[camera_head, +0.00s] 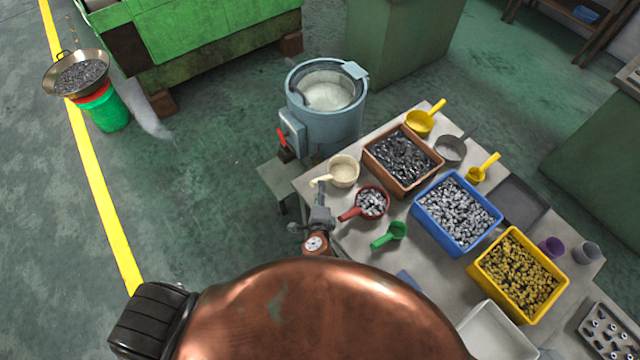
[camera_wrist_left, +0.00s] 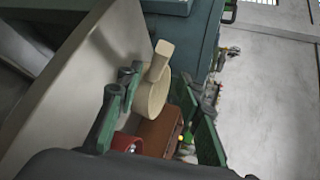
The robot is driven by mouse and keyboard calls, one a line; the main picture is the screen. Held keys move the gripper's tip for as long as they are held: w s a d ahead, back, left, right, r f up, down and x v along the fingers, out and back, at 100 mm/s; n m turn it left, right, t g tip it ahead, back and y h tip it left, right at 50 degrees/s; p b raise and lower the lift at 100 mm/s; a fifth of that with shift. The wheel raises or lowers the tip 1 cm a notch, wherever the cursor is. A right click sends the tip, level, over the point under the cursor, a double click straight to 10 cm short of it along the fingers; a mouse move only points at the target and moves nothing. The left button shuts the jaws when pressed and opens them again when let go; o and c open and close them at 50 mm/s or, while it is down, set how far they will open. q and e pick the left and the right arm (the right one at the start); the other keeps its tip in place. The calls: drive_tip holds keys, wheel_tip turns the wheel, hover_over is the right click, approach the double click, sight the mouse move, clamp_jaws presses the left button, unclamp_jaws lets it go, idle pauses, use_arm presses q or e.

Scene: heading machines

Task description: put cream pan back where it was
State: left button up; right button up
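The cream pan (camera_head: 343,170) sits at the table's far left corner, with its short handle pointing left. In the left wrist view the cream pan (camera_wrist_left: 158,96) shows beyond and between my fingers, its handle upward in the picture. My left gripper (camera_head: 319,203) is just on the near side of the cream handle, close to it. Its two fingers stand apart in the left wrist view (camera_wrist_left: 165,95), and nothing is seen clamped between them. Whether a finger touches the pan cannot be told. My right gripper is not in view.
A red pan with metal parts (camera_head: 372,202) sits close by my left gripper, with a green scoop (camera_head: 390,235) nearer. A brown bin (camera_head: 404,160) and a blue bin (camera_head: 457,212) stand to the right. A blue-grey drum machine (camera_head: 327,105) stands behind the corner.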

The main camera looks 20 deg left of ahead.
use_arm(q)
drive_tip(key=v, duration=0.5)
drive_tip(key=shift+s+d+r, duration=0.1)
drive_tip(key=shift+s+r, duration=0.05)
drive_tip(key=shift+s, duration=0.05)
